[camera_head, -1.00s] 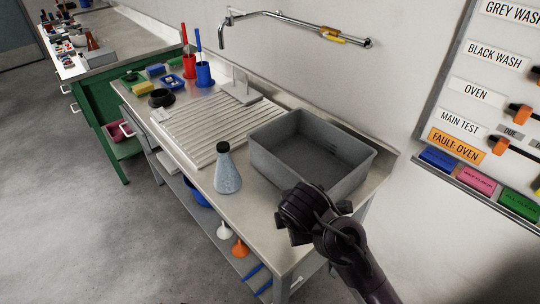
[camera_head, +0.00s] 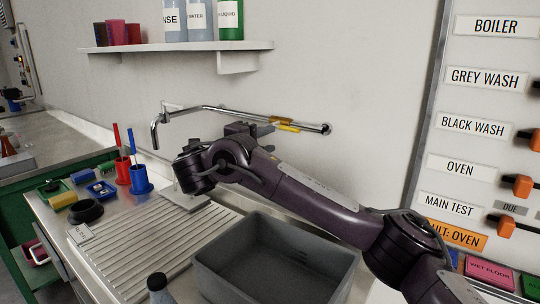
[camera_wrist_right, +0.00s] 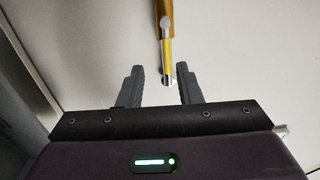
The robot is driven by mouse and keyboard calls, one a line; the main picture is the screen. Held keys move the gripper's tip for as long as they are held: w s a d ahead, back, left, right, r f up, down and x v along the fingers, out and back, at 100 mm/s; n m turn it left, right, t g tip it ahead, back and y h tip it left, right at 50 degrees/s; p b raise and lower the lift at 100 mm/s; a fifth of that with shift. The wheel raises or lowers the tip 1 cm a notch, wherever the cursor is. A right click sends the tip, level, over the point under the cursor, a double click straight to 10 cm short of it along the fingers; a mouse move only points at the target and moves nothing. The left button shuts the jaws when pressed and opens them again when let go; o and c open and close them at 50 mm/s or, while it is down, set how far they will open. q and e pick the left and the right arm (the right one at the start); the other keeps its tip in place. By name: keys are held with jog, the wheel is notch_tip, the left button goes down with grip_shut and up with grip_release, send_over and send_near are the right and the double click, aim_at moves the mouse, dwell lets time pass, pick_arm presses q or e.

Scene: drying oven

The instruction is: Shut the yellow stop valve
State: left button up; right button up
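The yellow stop valve (camera_head: 287,127) sits on the chrome wall pipe above the sink, its yellow lever lying roughly along the pipe. My right gripper (camera_head: 268,125) is just left of the valve, its dark fingers pointing toward it. In the right wrist view, the gripper (camera_wrist_right: 160,82) is open, with nothing clamped. There the yellow lever (camera_wrist_right: 167,52) comes down from the top, its end appearing between the fingertips, nearer the right one. I cannot tell whether a finger touches it. My left gripper is not in view.
The wall pipe (camera_head: 222,108) ends in a spout at the left. Below my arm are a grey basin (camera_head: 335,262) and ribbed drainboard (camera_head: 140,248). A shelf (camera_head: 180,46) with bottles is above left; a label board (camera_head: 437,110) is at right.

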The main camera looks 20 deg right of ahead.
aim_at(288, 130)
jog(key=x, duration=0.4)
jog(key=p+x, duration=0.1)
jog(key=x, duration=0.1)
jog(key=shift+s+d+r, duration=0.25)
jog(key=shift+d+r, duration=0.15)
jog(key=shift+d, duration=0.05)
jog(key=shift+d+r, duration=0.1)
jog(key=shift+d, duration=0.1)
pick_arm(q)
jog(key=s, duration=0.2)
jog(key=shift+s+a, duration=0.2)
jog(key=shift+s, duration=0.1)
pick_arm(e)
jog(key=shift+w, duration=0.1)
grip_shut()
